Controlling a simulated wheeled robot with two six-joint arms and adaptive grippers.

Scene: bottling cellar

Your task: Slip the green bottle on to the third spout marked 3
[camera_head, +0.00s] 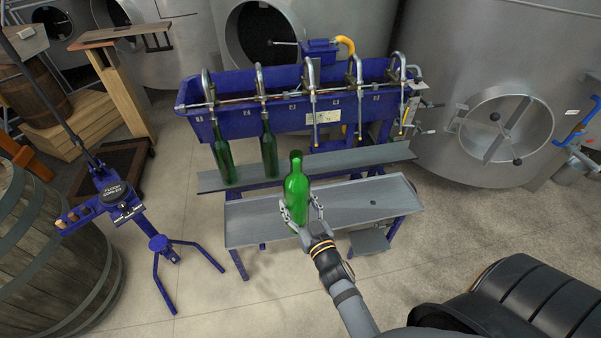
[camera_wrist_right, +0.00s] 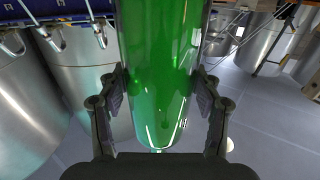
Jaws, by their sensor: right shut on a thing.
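The bright green bottle (camera_head: 297,188) is held roughly upright in my right gripper (camera_head: 303,212), whose fingers are closed on its lower body. It is over the front grey tray, in front of the filler and below the spouts. In the right wrist view the bottle (camera_wrist_right: 160,75) fills the middle, between the two fingers of the gripper (camera_wrist_right: 158,100). The third spout from the left (camera_head: 313,128) hangs free, above and slightly right of the bottle's mouth, apart from it. The marks on the trough are too small to read. My left gripper is out of view.
Dark green bottles stand under the first spout (camera_head: 222,158) and second spout (camera_head: 269,150), on the grey shelf (camera_head: 345,158). Two more spouts to the right are empty. The blue trough (camera_head: 240,120) is behind. A blue corking stand (camera_head: 118,200) is at left, steel tanks (camera_head: 500,90) at right.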

